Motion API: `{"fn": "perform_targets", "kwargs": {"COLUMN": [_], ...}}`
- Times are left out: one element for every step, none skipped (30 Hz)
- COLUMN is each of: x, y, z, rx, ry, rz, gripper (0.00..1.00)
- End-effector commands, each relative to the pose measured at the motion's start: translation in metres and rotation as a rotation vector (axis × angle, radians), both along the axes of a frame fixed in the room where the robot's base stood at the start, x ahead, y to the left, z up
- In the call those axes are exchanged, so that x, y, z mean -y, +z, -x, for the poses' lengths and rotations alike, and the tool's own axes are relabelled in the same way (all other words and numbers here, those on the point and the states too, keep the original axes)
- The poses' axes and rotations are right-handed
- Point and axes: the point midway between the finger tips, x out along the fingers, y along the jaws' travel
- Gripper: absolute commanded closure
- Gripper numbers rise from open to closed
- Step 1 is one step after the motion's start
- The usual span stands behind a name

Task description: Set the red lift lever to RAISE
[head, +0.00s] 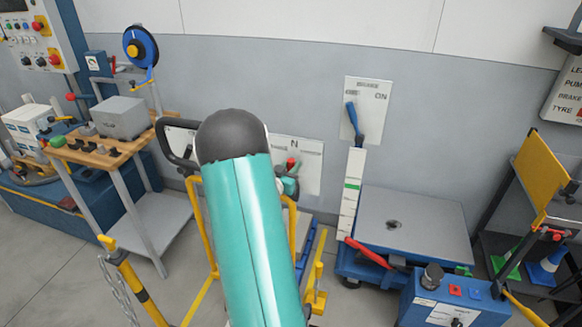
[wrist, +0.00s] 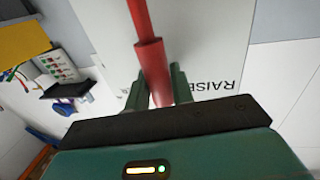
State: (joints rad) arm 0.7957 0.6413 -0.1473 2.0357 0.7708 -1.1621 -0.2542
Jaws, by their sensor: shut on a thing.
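The red lift lever (wrist: 147,35) comes down from the top of the wrist view, and its thicker grip end sits between the two green fingers of my gripper (wrist: 161,90). My gripper is shut on it. The pale lever panel (wrist: 195,40) lies behind, with the word RAISE upside down just right of the fingers. In the head view the lever panel (head: 308,165) is on the wall, marked N at its top. A red bit of the lever (head: 291,162) shows by my gripper (head: 289,180). My teal arm hides part of the panel.
A brake panel (head: 374,95) with a blue lever is on the wall to the right. A platform (head: 410,222) with a grey top stands below it. A wooden-topped bench (head: 105,150) is on the left. Yellow rails (head: 318,272) stand near my arm.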

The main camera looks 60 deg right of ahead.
Motion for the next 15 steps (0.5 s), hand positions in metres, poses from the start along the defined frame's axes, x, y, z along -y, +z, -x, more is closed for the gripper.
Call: {"fn": "perform_targets", "kwargs": {"x": [0.0, 0.0, 0.0, 0.0, -0.001, -0.001, -0.001, -0.002, -0.002, -0.002, -0.002, -0.003, -0.003, -0.004, -0.004], "y": [0.0, 0.0, 0.0, 0.0, 0.0, 0.0, 0.0, 0.0, -0.001, -0.001, -0.001, -0.001, -0.001, -0.001, -0.002], "z": [0.0, -0.001, -0.001, -0.002, -0.002, -0.004, -0.005, -0.006, -0.008, -0.009, -0.012, -0.014, -0.016, -0.019, -0.021], "rx": [-0.001, -0.002, -0.006, -0.009, -0.014, -0.022, -0.03, -0.04, -0.056, -0.069, -0.083, -0.104, -0.122, -0.141, -0.168], "ry": [0.001, 0.001, 0.001, 0.001, 0.001, 0.002, 0.003, 0.004, 0.004, 0.004, 0.005, 0.004, 0.004, 0.005, 0.005], "rz": [0.0, 0.001, 0.001, 0.002, 0.002, 0.004, 0.005, 0.006, 0.009, 0.011, 0.014, 0.017, 0.02, 0.023, 0.028], "gripper": [1.0, 1.0, 1.0, 1.0, 1.0, 1.0, 1.0, 1.0, 1.0, 1.0, 1.0, 1.0, 1.0, 1.0, 1.0]}}
